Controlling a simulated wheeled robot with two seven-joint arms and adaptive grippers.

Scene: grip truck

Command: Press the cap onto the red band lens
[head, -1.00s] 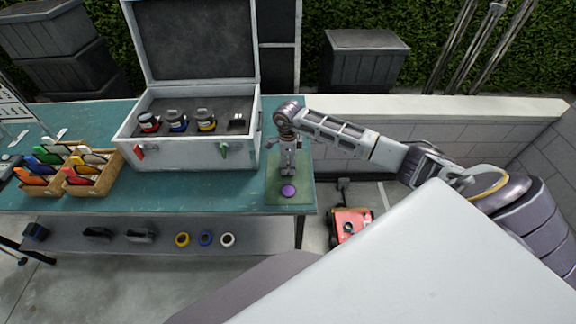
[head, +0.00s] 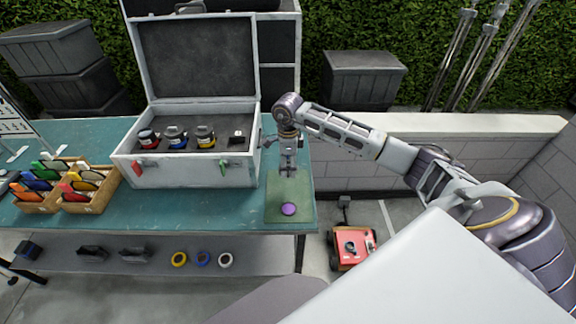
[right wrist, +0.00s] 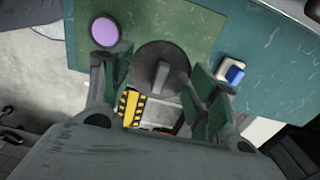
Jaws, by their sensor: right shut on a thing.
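The red band lens (head: 147,139) stands in the open case, leftmost in a row of three dark lenses. My right gripper (head: 288,172) hangs over the green mat (head: 277,215), to the right of the case and apart from the lens. In the right wrist view, my right gripper (right wrist: 160,95) is shut on a dark round cap (right wrist: 162,57) with a raised grip, held between its green-padded fingers. The cap is too small to make out in the head view. My left gripper is not in view.
The open case (head: 185,175) has tall walls and a raised lid. A purple disc (head: 289,209) lies on the mat. A blue and yellow band lens share the case. Bins of coloured items (head: 75,196) stand at left. The front of the teal table (head: 190,207) is clear.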

